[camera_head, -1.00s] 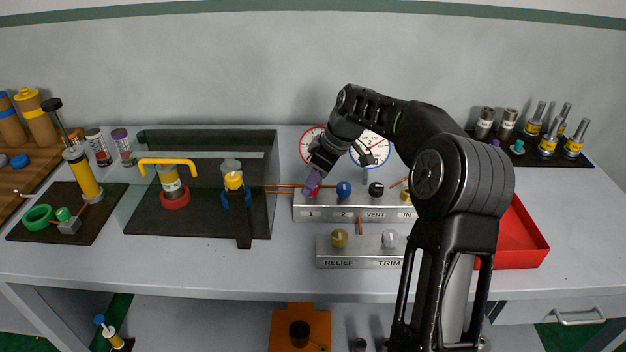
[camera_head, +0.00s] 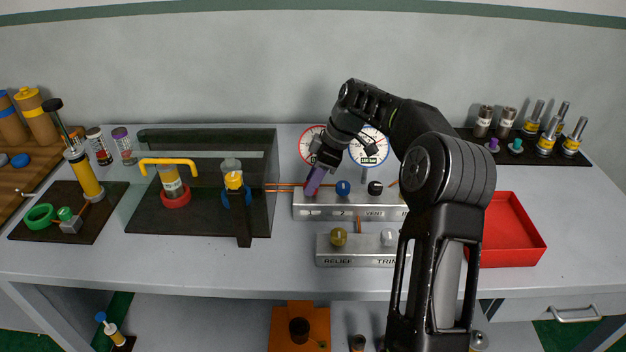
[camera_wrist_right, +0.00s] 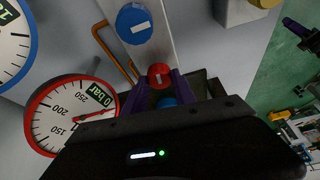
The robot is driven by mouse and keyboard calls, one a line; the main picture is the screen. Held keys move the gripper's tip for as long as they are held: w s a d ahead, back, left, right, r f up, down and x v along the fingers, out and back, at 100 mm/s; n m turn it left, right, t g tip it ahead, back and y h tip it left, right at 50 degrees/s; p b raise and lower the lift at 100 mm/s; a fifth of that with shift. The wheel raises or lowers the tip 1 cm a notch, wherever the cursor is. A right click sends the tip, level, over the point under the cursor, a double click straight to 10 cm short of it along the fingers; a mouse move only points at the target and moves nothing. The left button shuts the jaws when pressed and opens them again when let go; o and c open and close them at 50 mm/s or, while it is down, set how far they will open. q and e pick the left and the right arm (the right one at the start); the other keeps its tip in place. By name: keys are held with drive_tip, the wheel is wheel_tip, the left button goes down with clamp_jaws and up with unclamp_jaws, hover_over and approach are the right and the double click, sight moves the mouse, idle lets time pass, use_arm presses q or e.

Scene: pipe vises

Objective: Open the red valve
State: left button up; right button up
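The red valve (camera_wrist_right: 160,76) is a round red knob with a pale mark, at the left end of the back valve block (camera_head: 375,212), by label 1. In the head view my purple right fingers mostly cover it. My right gripper (camera_wrist_right: 163,80) has one purple finger on each side of the knob in the wrist view. The finger gap matches the knob's width, and the gripper looks shut on it. In the head view the right gripper (camera_head: 312,187) reaches down onto the block from above. My left gripper is not in view.
A blue valve (camera_head: 343,188) and a black valve (camera_head: 375,188) stand close on the right. A red-rimmed gauge (camera_wrist_right: 72,115) reading 0 bar and a blue-rimmed gauge (camera_head: 370,146) are behind. The front block (camera_head: 357,259) carries yellow and white knobs. A red tray (camera_head: 515,230) is at right.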

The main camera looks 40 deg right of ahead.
drive_tip(key=o, duration=0.5)
drive_tip(key=shift+c, duration=0.2)
drive_tip(key=v, duration=0.8)
drive_tip(key=shift+f, duration=0.15)
